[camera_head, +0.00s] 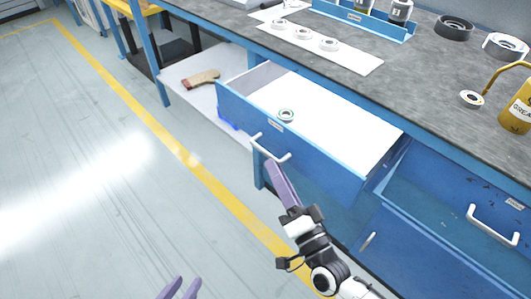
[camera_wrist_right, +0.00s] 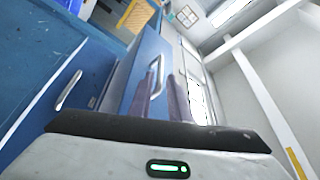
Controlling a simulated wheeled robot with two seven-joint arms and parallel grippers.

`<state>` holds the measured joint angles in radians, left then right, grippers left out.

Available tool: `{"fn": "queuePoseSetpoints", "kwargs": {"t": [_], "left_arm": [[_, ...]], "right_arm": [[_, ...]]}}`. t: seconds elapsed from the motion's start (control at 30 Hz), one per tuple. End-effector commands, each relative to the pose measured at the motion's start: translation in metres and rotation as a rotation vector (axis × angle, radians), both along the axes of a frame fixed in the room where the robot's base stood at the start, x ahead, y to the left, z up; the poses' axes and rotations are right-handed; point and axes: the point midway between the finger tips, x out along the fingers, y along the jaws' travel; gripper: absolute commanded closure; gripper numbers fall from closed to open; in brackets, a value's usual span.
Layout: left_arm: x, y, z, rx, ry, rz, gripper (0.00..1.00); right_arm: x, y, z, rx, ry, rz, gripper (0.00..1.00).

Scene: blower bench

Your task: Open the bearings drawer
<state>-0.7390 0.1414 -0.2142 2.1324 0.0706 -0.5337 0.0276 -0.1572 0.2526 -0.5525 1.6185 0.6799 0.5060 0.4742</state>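The blue drawer (camera_head: 320,157) with a white inside stands pulled well out from under the bench. One bearing (camera_head: 286,115) lies in it near the front. Its front has a small label too small to read and a white bar handle (camera_head: 268,150), which also shows in the right wrist view (camera_wrist_right: 158,74). My right gripper (camera_head: 272,168) is at the handle, its purple fingers pointing at it. In the wrist view the fingers stand apart with the handle seen between their tips; contact is unclear. My left gripper (camera_head: 182,288) is open and empty at the bottom edge, away from the bench.
A second blue drawer front (camera_head: 460,213) with a white handle is at the right. On the bench top (camera_head: 420,85) are several bearings, a blue tray and a yellow grease can (camera_head: 519,108). A brush (camera_head: 202,78) lies on the lower shelf. The floor at left is clear.

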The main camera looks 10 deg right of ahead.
Motion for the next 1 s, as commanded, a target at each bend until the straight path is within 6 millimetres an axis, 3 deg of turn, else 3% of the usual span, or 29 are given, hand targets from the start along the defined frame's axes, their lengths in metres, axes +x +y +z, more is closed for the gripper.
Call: {"fn": "queuePoseSetpoints", "kwargs": {"t": [0.2,0.37,0.7,0.83,1.0], "left_arm": [[0.001,0.0,-0.004,-0.003,-0.001,0.002,0.72],[0.001,0.0,-0.004,-0.005,-0.004,0.004,0.72],[0.001,0.0,-0.003,-0.006,-0.005,0.003,0.72],[0.001,0.0,-0.003,-0.006,-0.005,0.003,0.72],[0.001,0.0,-0.003,-0.006,-0.005,0.003,0.72]], "right_arm": [[0.038,0.012,0.009,-0.001,-0.002,-0.001,0.83],[0.053,0.016,0.012,-0.003,-0.001,-0.001,0.83],[0.057,0.018,0.013,-0.005,0.001,0.0,0.83],[0.057,0.018,0.013,-0.005,0.001,0.0,1.0],[0.057,0.018,0.013,-0.005,0.001,0.0,1.0]]}}
